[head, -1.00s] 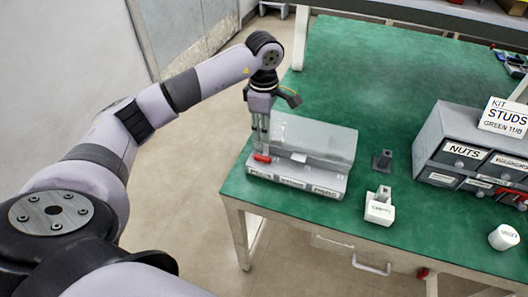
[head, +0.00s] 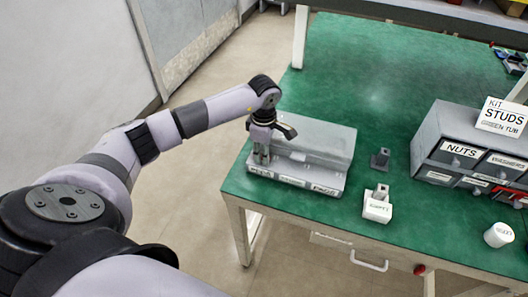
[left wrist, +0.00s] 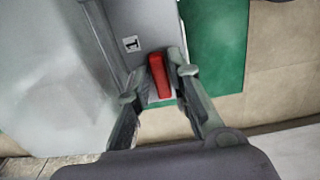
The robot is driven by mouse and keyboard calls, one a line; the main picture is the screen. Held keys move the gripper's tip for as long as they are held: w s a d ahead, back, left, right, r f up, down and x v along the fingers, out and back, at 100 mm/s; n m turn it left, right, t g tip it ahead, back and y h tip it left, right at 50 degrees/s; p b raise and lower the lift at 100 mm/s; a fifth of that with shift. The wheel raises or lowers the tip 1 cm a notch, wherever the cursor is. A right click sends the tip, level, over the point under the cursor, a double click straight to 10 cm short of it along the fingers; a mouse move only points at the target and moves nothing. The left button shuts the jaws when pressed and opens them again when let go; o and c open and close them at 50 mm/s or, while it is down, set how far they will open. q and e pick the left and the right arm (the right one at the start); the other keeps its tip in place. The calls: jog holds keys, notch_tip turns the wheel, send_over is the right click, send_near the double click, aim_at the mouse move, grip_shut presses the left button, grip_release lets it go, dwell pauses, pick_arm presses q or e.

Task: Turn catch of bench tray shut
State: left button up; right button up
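The bench tray (head: 318,160) is a grey box with a pale lid and labels along its front edge. It sits at the left front corner of the green bench. Its catch, a short red bar (left wrist: 160,76), shows in the left wrist view near a grey edge, close to a small label marked 1. In the head view the catch is hidden by my gripper. My left gripper (head: 261,158) points down over the left end of the tray. In the left wrist view its fingers (left wrist: 158,84) are apart, one on each side of the red bar, with gaps visible. My right gripper is out of view.
A small dark post (head: 380,159) and a white labelled holder (head: 377,208) stand right of the tray. Farther right are a grey drawer cabinet (head: 440,134) with a STUDS card and a white cup (head: 499,235). The green bench top (head: 365,95) behind the tray is clear.

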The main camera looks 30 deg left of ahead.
pick_arm(q)
grip_shut()
jog(key=shift+n, duration=0.4)
jog(key=n+b, duration=0.1)
jog(key=n, duration=0.2)
jog(key=shift+w, duration=0.15)
jog(key=n+b, duration=0.1)
jog(key=n, duration=0.4)
jog(key=shift+w+a+b, duration=0.1)
jog(key=shift+a+b, duration=0.05)
jog(key=shift+b, duration=0.25)
jog(key=n, duration=0.9)
jog(key=shift+a+r, duration=0.1)
jog(key=shift+a, duration=0.1)
jog(key=shift+n, duration=0.3)
jog(key=shift+o, duration=0.7)
grip_release()
